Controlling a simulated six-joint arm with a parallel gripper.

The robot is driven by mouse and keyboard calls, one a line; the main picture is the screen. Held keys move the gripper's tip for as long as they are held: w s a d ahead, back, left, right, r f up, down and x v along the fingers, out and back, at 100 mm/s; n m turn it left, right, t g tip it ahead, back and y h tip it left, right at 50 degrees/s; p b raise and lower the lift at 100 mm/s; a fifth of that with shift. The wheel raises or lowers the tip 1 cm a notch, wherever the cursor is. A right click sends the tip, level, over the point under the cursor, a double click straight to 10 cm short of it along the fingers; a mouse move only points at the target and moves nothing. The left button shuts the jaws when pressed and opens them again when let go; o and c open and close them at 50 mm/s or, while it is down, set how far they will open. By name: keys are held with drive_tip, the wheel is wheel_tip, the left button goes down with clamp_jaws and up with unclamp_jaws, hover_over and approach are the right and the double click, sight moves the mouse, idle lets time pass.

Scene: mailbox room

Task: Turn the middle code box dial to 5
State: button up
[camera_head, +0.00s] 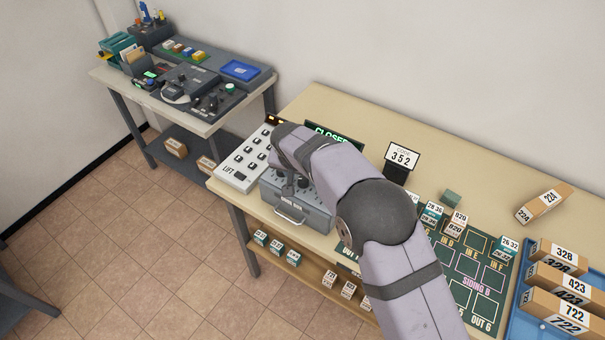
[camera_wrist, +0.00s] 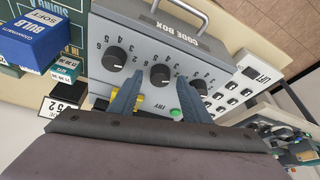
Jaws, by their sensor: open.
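The grey code box (camera_head: 297,214) stands on the long table, partly hidden under my arm in the head view. In the wrist view its face (camera_wrist: 139,47) appears upside down with three black dials in a row. The middle dial (camera_wrist: 160,74) lies between the left-hand dial (camera_wrist: 115,59) and the right-hand dial (camera_wrist: 199,86). My gripper (camera_wrist: 159,80) is open, with one blue-grey finger on each side of the middle dial and visible gaps between. Whether the fingertips are level with the dial, and which number it points at, I cannot tell.
A sign reading 352 (camera_head: 402,157) stands right of the box. A white LIFT keypad (camera_head: 242,168) stands close on its left. A display reading CLOSED (camera_head: 333,136) is behind. A green button (camera_wrist: 175,113) and yellow part sit near the fingers.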

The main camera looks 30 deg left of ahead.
drive_tip(key=shift+f, duration=0.15)
drive_tip(key=c, duration=1)
drive_tip(key=shift+c, duration=0.2)
